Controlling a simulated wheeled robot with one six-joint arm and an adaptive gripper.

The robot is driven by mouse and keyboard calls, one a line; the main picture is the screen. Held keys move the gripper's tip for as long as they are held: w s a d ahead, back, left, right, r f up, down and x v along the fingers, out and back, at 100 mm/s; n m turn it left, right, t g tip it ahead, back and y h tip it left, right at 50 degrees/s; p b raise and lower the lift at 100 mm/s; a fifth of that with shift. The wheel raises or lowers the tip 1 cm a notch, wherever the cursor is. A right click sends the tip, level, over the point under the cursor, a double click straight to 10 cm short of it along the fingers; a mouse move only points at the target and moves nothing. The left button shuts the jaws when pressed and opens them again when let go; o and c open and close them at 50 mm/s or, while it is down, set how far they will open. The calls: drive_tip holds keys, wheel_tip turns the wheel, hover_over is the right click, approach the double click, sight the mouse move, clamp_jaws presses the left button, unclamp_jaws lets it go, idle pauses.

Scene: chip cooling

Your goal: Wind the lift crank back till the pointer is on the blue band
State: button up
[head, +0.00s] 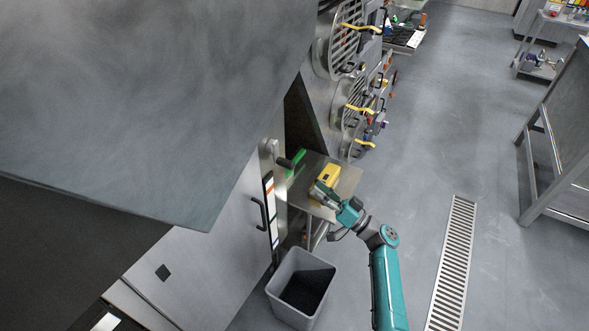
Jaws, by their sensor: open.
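The lift crank (271,149) is on the side of the grey cabinet, left of the metal shelf, with a dark handle (285,163) sticking out to the right. Below it a narrow upright scale (269,205) shows an orange part near the top and white lower down. The blue band and the pointer are too small to make out surely. My gripper (319,192) is open, over the shelf, right of and below the crank handle and apart from it. A yellow block (329,174) is right by my gripper; I cannot tell whether they touch.
The metal shelf (346,186) also bears a green item (296,162). A grey bin (287,307) stands below on the floor. Round fans with yellow streamers (347,40) line the cabinet's far side. Floor to the right is clear around a drain grate (453,262).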

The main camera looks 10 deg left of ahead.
sight(288, 165)
drive_tip(key=w+a+r+m, duration=0.1)
drive_tip(key=a+m, duration=0.2)
drive_tip(key=m, duration=0.7)
drive_tip(key=w+a+r+m, duration=0.1)
drive_tip(key=a+m, duration=0.3)
drive_tip(key=m, duration=0.6)
drive_tip(key=w+a+r+m, duration=0.2)
drive_tip(key=a+m, duration=0.1)
drive_tip(key=m, duration=0.8)
drive_tip(key=shift+w+a+r, duration=0.1)
drive_tip(key=shift+a+r, duration=0.05)
drive_tip(key=shift+r, duration=0.15)
drive_tip(key=shift+c, duration=0.3)
clamp_jaws()
